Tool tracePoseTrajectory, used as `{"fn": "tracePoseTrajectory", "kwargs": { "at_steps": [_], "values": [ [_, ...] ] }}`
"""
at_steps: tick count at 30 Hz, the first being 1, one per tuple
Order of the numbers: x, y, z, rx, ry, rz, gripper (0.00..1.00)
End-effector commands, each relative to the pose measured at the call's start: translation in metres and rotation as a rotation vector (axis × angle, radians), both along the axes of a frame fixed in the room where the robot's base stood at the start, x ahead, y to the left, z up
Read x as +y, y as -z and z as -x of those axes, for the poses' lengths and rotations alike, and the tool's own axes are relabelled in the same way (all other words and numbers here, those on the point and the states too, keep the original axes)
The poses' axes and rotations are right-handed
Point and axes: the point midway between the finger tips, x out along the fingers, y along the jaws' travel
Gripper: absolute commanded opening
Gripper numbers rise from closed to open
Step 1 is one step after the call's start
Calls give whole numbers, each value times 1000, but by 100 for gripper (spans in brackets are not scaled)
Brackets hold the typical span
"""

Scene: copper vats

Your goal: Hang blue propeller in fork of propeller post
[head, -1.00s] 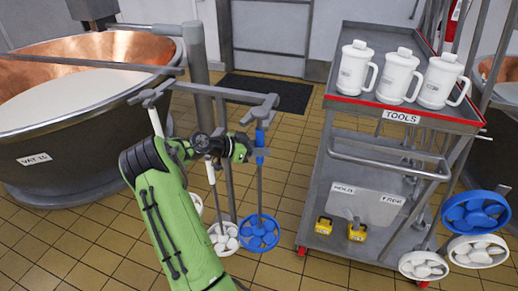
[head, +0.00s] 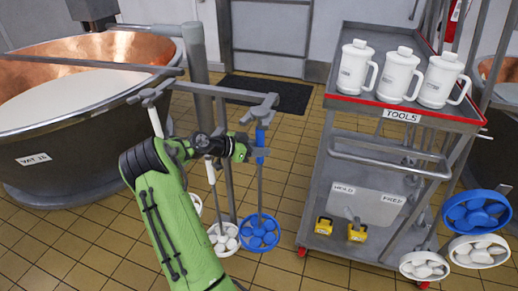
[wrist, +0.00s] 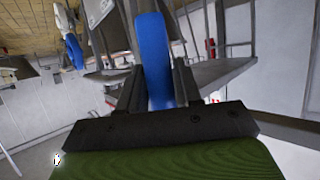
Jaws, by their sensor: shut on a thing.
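The blue propeller has a blue grip (head: 261,140), a thin grey shaft and a blue bladed disc (head: 259,233) at its lower end. It hangs upright in the head view. My gripper (head: 257,154) is shut on the blue grip, which also shows between the jaws in the wrist view (wrist: 153,60). The propeller post (head: 222,110) has a grey crossbar with forks at its ends. The right fork (head: 264,107) is right at the top of the blue grip. I cannot tell whether the grip's top sits in it.
White propellers (head: 223,239) hang on the post, left of the blue one. A copper vat (head: 60,130) stands at the left. A tool trolley (head: 400,118) with white jugs stands at the right, with another blue propeller (head: 476,212) beside it. Tiled floor lies between.

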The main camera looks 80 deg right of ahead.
Motion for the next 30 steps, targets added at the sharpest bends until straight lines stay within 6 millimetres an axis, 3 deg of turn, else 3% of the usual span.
{"fn": "tracePoseTrajectory", "kwargs": {
  "at_steps": [7, 8, 14, 23, 30],
  "values": [
    [-1, 0, 0, 1, -2, 1, 0],
    [-1, 0, 0, 1, -2, 1, 35],
    [-1, 0, 0, 1, -2, -1, 63],
    [2, 0, -3, -1, -4, -6, 63],
    [33, -24, -42, -1, -7, -4, 63]
  ]
}}
